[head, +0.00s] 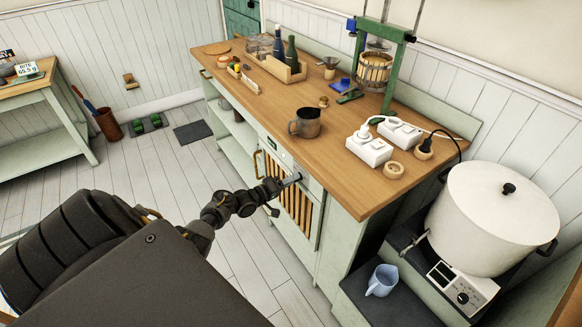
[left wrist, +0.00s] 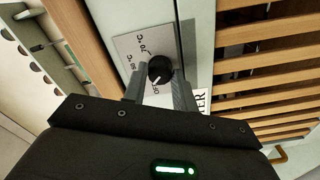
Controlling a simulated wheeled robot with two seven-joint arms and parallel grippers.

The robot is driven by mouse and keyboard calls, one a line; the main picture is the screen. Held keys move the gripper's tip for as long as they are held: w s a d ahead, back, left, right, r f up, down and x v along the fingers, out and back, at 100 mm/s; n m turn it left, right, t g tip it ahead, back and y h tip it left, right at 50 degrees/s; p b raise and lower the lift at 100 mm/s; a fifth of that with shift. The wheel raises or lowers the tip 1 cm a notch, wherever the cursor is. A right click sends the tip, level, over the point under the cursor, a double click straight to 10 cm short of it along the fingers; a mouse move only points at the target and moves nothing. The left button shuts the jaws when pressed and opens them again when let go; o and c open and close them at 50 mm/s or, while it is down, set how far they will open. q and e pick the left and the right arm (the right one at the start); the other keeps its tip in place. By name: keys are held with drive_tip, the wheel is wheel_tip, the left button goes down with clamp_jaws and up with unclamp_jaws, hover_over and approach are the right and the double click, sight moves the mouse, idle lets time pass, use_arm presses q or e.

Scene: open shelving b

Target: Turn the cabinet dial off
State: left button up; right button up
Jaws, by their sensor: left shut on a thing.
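The cabinet dial (left wrist: 160,67) is a round black knob on a pale metal plate (left wrist: 128,45) with printed temperature marks. A white line on the knob points down and slightly left in the left wrist view, toward small print that I cannot read surely. My left gripper (left wrist: 159,78) has a finger on each side of the knob and is shut on it. In the head view my left gripper (head: 288,181) is at the cabinet front (head: 311,187), just under the worktop edge, and hides most of the dial. My right gripper is not in view.
The wooden worktop (head: 270,105) overhangs close above my gripper and carries a dark mug (head: 309,122) and white socket blocks (head: 368,149). A large white pot (head: 490,215) stands at right.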

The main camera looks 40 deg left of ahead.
use_arm(q)
drive_tip(key=n+p, duration=0.1)
drive_tip(key=n, duration=0.3)
drive_tip(key=shift+n, duration=0.4)
idle(0.4)
drive_tip(key=o, duration=1)
drive_tip(key=shift+c, duration=0.2)
drive_tip(key=shift+s, duration=0.1)
drive_tip(key=v, duration=1)
drive_tip(key=shift+s+p, duration=0.3)
drive_tip(key=shift+a, duration=0.1)
